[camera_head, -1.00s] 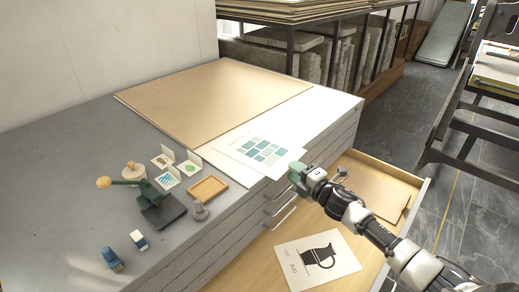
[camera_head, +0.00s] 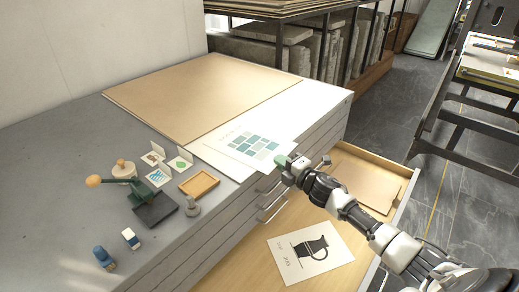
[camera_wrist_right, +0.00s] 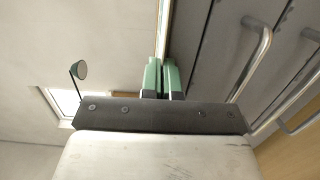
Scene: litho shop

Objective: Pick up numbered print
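A white print with blue-green swatches (camera_head: 256,146) lies on the cabinet top, its near corner reaching the front edge. A second print with a black jug and small lettering (camera_head: 310,249) lies flat in the open drawer. My right gripper (camera_head: 281,160) is at the swatch print's near edge. In the right wrist view its green fingers (camera_wrist_right: 162,77) are close together, with a thin pale edge running into the gap between them. It looks shut on the swatch print's edge, though the fingers hide the contact. My left gripper is not in view.
The open drawer (camera_head: 228,279) juts out below the cabinet top, with brown board (camera_head: 362,186) at its far end. Metal handles (camera_head: 272,207) stick out from the cabinet front. A wooden tray (camera_head: 199,184), a small press (camera_head: 150,205) and small cards stand left of the swatch print.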

